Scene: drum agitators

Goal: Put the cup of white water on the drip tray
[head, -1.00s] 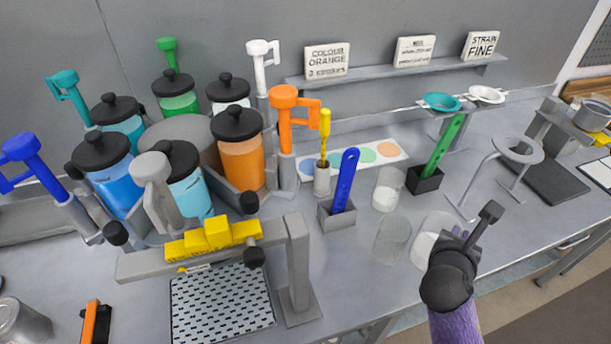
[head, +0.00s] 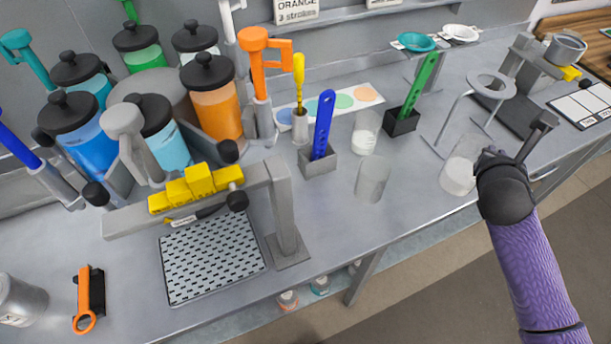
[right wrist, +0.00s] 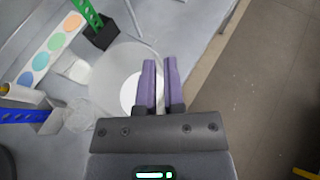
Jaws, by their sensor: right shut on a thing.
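A clear cup with white liquid in its bottom (head: 460,172) is at the right front of the bench. My right gripper (head: 492,158) is shut on the wall of this cup at its right side. In the right wrist view the cup (right wrist: 128,92) is seen from above, with the fingers (right wrist: 160,85) close together at its rim. Whether its base is clear of the bench I cannot tell. The drip tray (head: 212,260), a perforated grey plate, lies empty under the yellow-marked beam at the front left. My left gripper is out of view.
An empty-looking clear cup (head: 373,178) and a cup with white contents (head: 366,132) stand left of the held cup. A blue stick in a holder (head: 318,160) and the beam's post (head: 283,210) stand between there and the tray. A ring stand (head: 490,85) is behind.

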